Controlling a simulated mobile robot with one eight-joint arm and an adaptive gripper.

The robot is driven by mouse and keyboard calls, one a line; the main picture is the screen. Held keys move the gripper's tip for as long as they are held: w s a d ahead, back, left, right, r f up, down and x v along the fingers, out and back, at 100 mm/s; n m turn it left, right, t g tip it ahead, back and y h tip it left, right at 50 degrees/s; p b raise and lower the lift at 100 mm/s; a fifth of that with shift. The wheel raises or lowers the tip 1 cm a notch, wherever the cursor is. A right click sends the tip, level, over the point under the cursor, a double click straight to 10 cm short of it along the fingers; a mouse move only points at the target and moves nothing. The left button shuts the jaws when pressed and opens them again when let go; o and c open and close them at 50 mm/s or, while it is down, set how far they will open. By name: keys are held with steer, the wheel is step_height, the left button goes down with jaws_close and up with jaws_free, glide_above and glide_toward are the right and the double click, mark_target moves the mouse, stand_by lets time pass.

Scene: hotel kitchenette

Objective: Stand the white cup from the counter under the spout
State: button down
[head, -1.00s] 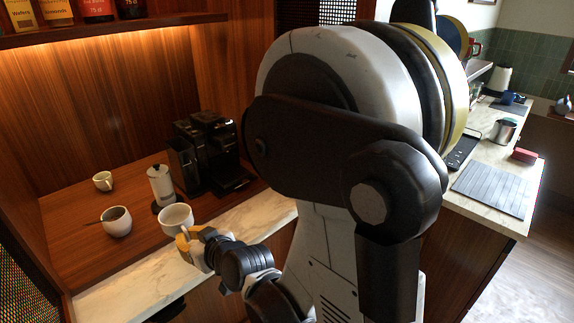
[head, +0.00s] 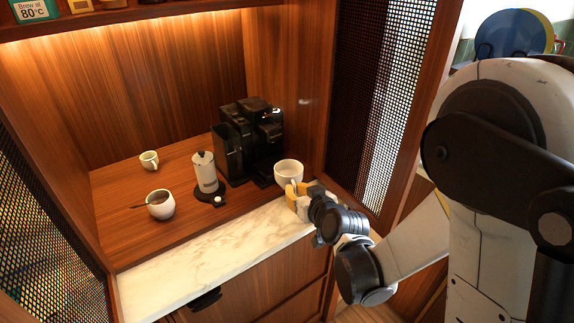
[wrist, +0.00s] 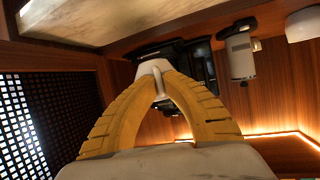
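The white cup (head: 288,170) is upright at the front right of the black coffee machine (head: 236,142). My gripper (head: 294,190) is at the cup's near side, with its yellow fingers closed on it. In the wrist view my gripper's fingertips (wrist: 156,72) meet around a small white part of the cup (wrist: 153,66), likely its handle. The coffee machine also shows in the wrist view (wrist: 205,65), behind the fingertips. The cup looks held near the machine's front, beside its drip tray; its gap to the surface cannot be told. The spout is not clearly visible.
A white canister (head: 203,172) on a dark base stands left of the machine. A white bowl with a spoon (head: 160,209) and a small cup (head: 149,160) are farther left. The marble front strip (head: 200,270) is clear. A mesh panel (head: 375,100) closes off the right side.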

mark_target(281, 169)
steer(key=w+a, duration=0.1)
steer(key=w, duration=0.2)
steer(key=w+a, duration=0.1)
steer(key=w, duration=0.2)
steer(key=w+a+b, duration=0.1)
steer(key=w, duration=0.2)
steer(key=shift+w+a, duration=0.35)
steer(key=shift+a, duration=0.05)
steer(key=b+x, duration=0.1)
steer(key=x, duration=0.3)
steer(key=shift+f+b, duration=0.2)
steer(key=shift+b, duration=0.15)
steer(key=shift+s+r, duration=0.15)
steer(key=shift+r, duration=0.05)
steer(key=c, duration=2)
jaws_free()
steer(key=shift+f, duration=0.2)
steer(key=o, duration=0.4)
